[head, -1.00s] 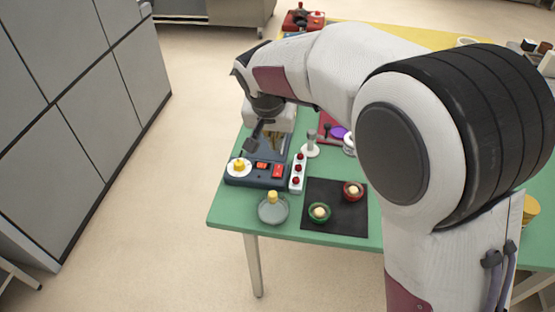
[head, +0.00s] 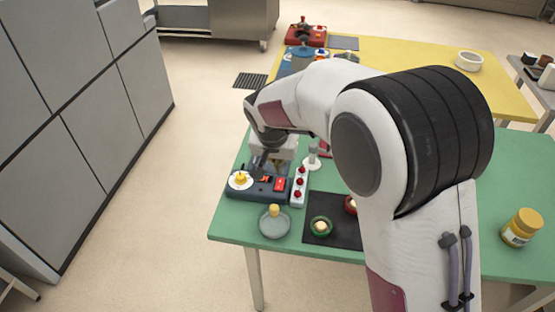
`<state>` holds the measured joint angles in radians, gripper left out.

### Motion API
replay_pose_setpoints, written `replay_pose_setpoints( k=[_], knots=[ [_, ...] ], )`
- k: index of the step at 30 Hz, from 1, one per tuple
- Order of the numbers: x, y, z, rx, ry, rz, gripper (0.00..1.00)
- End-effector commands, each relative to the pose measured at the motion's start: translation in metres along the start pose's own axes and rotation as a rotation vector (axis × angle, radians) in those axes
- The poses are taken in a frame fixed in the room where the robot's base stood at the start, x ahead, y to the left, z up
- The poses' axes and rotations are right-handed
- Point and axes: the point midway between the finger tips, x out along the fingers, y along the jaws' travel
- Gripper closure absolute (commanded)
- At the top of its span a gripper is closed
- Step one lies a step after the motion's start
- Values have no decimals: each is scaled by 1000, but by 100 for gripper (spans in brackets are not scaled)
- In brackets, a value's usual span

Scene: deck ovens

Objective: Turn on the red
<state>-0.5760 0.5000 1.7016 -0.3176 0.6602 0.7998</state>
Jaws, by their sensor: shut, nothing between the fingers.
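A dark blue box (head: 245,195) sits at the near left of the green table. On its top are a white disc with a yellow knob (head: 240,178), a small orange-red part (head: 266,180) and a red switch (head: 280,184). A white strip with several red round buttons (head: 299,183) stands right beside the box. My gripper (head: 262,171) is shut and empty, pointing down just above the box near the orange-red part. I cannot tell whether it touches. The gripper partly hides the back of the box, and I cannot tell the switch's position.
A glass dish with a yellow knob (head: 274,224) stands in front. A white-topped stand (head: 313,155) is behind the strip. A yellow jar (head: 522,227) stands at right on clear green tabletop.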

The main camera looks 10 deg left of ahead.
Motion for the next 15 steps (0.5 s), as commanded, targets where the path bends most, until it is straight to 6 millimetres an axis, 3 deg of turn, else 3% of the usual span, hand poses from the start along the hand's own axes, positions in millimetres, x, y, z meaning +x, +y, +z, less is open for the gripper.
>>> replay_pose_setpoints(
  k=[15],
  knots=[
    [62,0,0,1,-1,0,100]
  ],
)
